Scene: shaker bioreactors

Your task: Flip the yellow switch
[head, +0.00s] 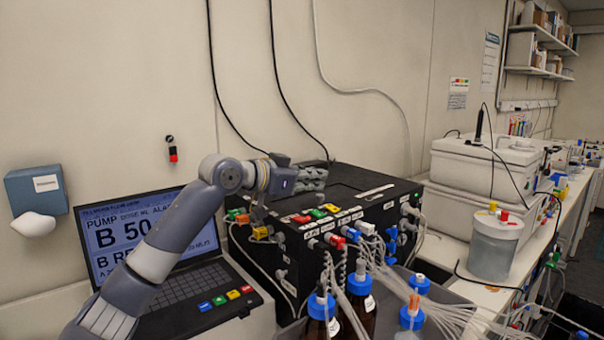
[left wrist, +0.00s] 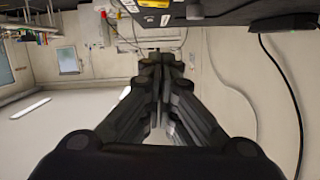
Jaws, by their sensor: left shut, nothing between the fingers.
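Two small yellow parts show on the black box (head: 360,200) in the head view. One yellow piece (head: 331,208) sits at the end of a red, green and yellow row on the top front edge. The other yellow piece (head: 260,232) is on the left part of the front. I cannot tell which is the switch. My left gripper (head: 318,176) is above the box's top, behind that edge, apart from both pieces. In the left wrist view its fingers (left wrist: 160,62) are together and empty. A yellow bit (left wrist: 130,5) shows at that view's top edge. My right gripper is not in view.
A laptop (head: 150,235) stands left of the box. Blue-capped bottles (head: 360,300) and many clear tubes crowd the box's front right. Black cables hang on the wall behind. A lidded jar (head: 495,245) stands at the right.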

